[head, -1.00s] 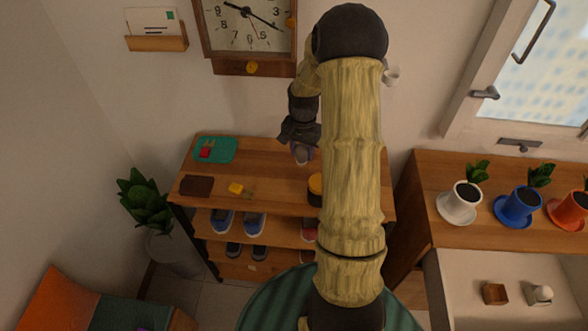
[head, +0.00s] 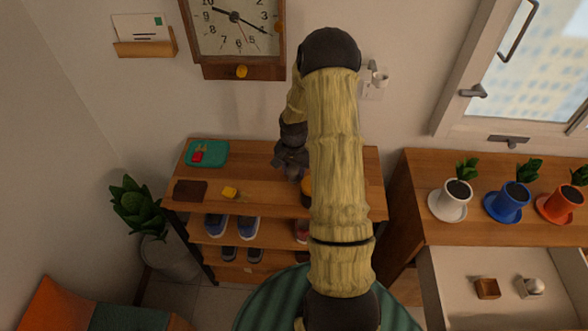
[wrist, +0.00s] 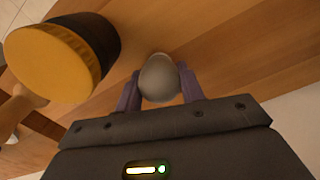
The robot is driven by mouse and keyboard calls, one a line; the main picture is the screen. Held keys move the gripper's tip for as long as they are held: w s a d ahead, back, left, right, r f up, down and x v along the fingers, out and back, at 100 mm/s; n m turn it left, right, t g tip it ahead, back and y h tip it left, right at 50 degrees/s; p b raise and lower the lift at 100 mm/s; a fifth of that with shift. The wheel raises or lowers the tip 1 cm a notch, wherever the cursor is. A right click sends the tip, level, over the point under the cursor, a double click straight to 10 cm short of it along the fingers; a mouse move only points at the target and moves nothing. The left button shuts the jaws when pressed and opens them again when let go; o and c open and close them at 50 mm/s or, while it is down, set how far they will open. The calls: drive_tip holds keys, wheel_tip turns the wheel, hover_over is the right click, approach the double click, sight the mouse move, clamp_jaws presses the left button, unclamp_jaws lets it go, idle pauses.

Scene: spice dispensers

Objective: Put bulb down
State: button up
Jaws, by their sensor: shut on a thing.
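My gripper (wrist: 160,88) is shut on a pale grey, rounded bulb (wrist: 159,76), which sits between its two purple fingers in the wrist view. Behind the bulb is the wooden top of the shelf unit (wrist: 215,55). In the head view my gripper (head: 290,166) is over the middle to right part of the shelf top (head: 262,194). The bulb cannot be made out clearly there. I cannot tell whether the bulb touches the wood.
A dark round item with a yellow top (wrist: 60,60) stands close left of the bulb. An open drawer (head: 450,275) is at right.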

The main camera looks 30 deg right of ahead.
drive_tip(key=shift+f, duration=0.1)
drive_tip(key=o, duration=0.9)
wheel_tip(320, 180, up, 12)
drive_tip(key=shift+r+b, duration=0.2)
drive_tip(key=shift+b, duration=0.5)
